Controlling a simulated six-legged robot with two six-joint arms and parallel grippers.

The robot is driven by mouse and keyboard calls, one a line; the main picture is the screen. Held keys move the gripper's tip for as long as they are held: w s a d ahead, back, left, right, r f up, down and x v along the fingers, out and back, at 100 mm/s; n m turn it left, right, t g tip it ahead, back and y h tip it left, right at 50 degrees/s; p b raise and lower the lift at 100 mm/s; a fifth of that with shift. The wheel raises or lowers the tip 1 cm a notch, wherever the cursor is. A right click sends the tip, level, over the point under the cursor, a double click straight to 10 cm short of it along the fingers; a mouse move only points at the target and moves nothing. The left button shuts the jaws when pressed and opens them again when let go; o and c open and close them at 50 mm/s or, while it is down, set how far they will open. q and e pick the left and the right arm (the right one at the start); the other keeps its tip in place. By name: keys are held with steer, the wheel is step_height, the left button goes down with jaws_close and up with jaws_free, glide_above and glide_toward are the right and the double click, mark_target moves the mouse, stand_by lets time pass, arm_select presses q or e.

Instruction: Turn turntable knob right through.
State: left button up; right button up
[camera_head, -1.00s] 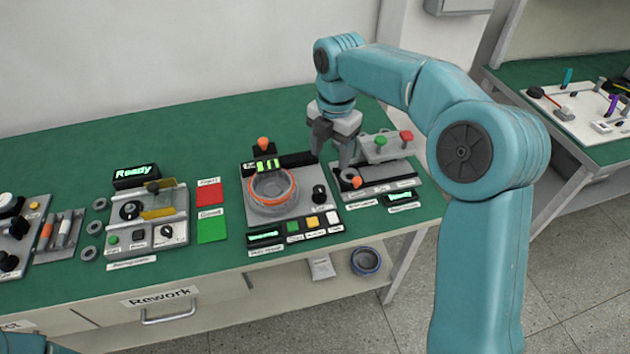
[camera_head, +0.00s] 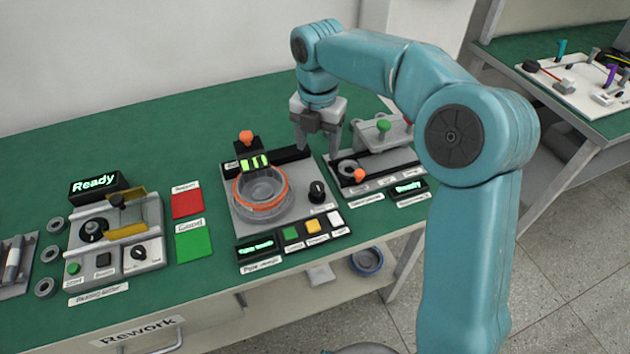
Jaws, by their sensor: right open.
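The turntable station is a grey panel (camera_head: 284,216) on the green bench. It carries a round grey turntable (camera_head: 260,190) with an orange ring. A black knob (camera_head: 317,191) with a pale mark stands upright at the panel's right side. My right gripper (camera_head: 318,146) hangs fingers down, above and behind the knob, near the panel's back right corner. Its two fingers are apart with nothing between them, and it is clear of the knob. My left gripper is not in view.
Green, yellow and white buttons (camera_head: 313,226) line the panel's front. A red pad (camera_head: 187,200) and a "Ready" station (camera_head: 115,235) lie left. The bench behind is clear.

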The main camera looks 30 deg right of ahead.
mark_target(317, 186)
steer(key=f, duration=0.8)
steer(key=f+b, duration=0.1)
steer(key=f, duration=0.3)
steer(key=shift+w+d+f, duration=0.15)
steer(key=shift+w+f, duration=0.1)
steer(key=shift+s, duration=0.25)
steer(key=shift+w+f, duration=0.15)
steer(key=c, duration=1)
